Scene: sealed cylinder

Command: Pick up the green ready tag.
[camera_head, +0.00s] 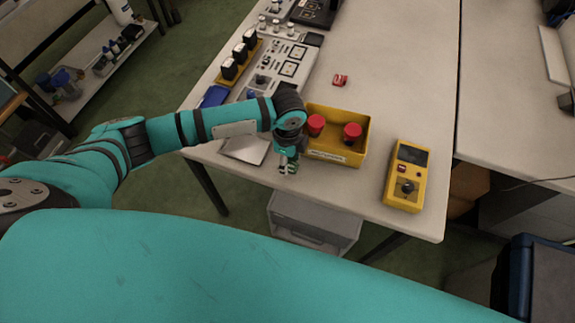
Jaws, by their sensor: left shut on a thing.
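My left arm reaches in from the left, and my left gripper (288,168) is over the table's front edge, just left of the yellow bin. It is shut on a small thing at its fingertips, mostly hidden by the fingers. A hint of green shows there, consistent with the green ready tag, but it is too small to make out clearly. No other green tag shows on the table. My right gripper is not in view.
The yellow bin (335,156) holds two red-capped cylinders (352,132). A yellow control box (407,177) stands to its right, and a small red object (340,79) lies behind. Panels and a black-knobbed rack (238,62) fill the left side. The table's right middle is clear.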

